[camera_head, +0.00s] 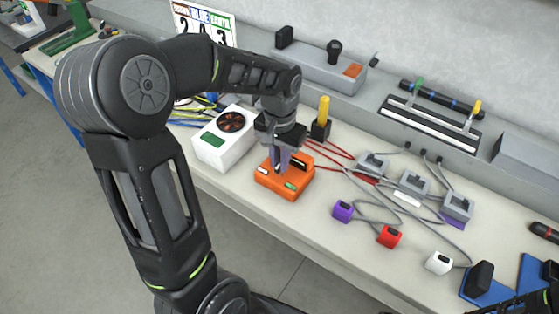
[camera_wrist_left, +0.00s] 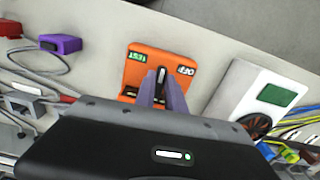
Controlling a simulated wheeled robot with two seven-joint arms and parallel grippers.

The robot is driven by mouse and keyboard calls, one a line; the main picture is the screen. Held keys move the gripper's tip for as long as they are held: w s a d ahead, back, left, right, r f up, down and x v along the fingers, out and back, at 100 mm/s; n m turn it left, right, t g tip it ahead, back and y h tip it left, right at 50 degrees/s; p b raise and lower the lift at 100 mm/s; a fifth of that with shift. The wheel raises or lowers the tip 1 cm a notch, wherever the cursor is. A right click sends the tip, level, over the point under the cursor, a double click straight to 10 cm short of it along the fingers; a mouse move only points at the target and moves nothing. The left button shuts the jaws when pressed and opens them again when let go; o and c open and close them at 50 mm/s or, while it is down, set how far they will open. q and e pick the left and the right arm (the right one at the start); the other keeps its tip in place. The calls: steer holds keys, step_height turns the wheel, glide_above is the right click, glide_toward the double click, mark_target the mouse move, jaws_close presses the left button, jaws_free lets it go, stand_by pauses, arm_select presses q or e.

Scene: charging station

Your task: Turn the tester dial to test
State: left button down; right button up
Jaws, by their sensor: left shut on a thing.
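The orange tester (camera_head: 285,179) sits on the bench below my left gripper (camera_head: 279,170). In the left wrist view the orange tester (camera_wrist_left: 149,55) shows green TEST (camera_wrist_left: 138,57) and OFF (camera_wrist_left: 185,70) labels on either side of the dial. The black dial (camera_wrist_left: 161,75) has a white mark and stands between the two labels. The left gripper's purple-grey fingers (camera_wrist_left: 160,92) are shut on the dial from above. The fingers hide part of the dial's sides, so its exact angle is hard to tell. My right gripper is not clearly seen.
A white box with a fan (camera_head: 225,140) stands just left of the tester. A black holder with a yellow handle (camera_head: 322,118) is behind it, with red cables alongside. Purple (camera_head: 343,211), red (camera_head: 389,237) and white (camera_head: 439,262) plugs lie to the right.

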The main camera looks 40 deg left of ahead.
arm_select(q)
steer(key=n, duration=0.4)
steer(key=shift+d+n+b, duration=0.1)
steer(key=shift+n+b, duration=0.2)
steer(key=shift+b, duration=0.1)
steer(key=n, duration=0.3)
steer(key=shift+w, duration=0.1)
steer(key=shift+n, duration=0.4)
steer(key=c, duration=1.4)
jaws_free()
steer(key=shift+r, duration=0.1)
step_height(320, 180, up, 8)
steer(key=shift+d+f+b, duration=0.1)
steer(key=shift+f+b, duration=0.05)
steer(key=shift+b, duration=0.25)
